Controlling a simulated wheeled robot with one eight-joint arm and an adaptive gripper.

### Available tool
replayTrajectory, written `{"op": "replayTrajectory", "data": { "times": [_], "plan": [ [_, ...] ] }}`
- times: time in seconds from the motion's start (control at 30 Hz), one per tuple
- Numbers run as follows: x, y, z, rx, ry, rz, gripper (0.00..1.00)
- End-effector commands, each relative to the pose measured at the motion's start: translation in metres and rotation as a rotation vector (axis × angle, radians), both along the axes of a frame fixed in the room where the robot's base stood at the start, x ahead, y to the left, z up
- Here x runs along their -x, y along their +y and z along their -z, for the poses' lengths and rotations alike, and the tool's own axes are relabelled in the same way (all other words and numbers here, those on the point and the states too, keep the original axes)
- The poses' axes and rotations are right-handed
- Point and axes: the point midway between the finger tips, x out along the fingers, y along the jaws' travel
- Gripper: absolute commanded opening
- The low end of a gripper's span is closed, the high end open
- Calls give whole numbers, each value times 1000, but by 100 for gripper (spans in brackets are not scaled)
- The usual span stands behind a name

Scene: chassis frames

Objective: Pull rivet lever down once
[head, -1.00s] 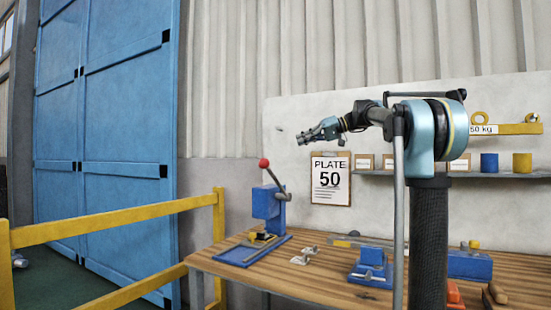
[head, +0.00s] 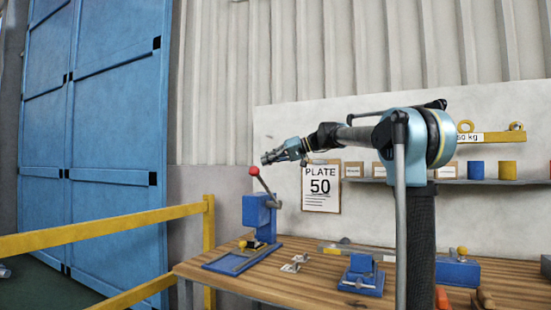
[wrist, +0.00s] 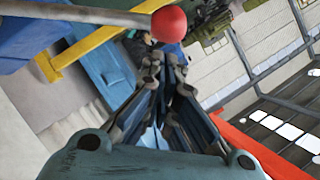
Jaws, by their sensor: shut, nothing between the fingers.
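The rivet lever is a grey rod with a red ball knob (head: 254,171), raised and tilted up to the left on the blue rivet press (head: 257,212). The press stands at the left end of the wooden bench. My gripper (head: 264,159) is shut and empty, a little above and right of the knob in the head view. In the wrist view the red knob (wrist: 169,24) is at the top centre, just beyond my fingertips (wrist: 157,62), with the lever rod running left from it. I see no contact between the fingers and the knob.
A yellow rail (head: 110,229) stands left of the wooden bench (head: 310,283). A blue vise (head: 362,275) and small metal parts (head: 294,263) lie on the bench. A "PLATE 50" sign (head: 321,187) hangs on the wall board behind. The air around the knob looks free.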

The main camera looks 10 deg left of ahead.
Motion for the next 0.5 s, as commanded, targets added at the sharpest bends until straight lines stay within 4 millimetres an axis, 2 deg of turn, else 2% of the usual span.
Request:
{"op": "replayTrajectory", "data": {
  "times": [0.2, 0.5],
  "plan": [
    [7, 8, 10, 0, 0, 0, 0],
    [8, 9, 11, 0, 0, 0, 0]
  ]
}}
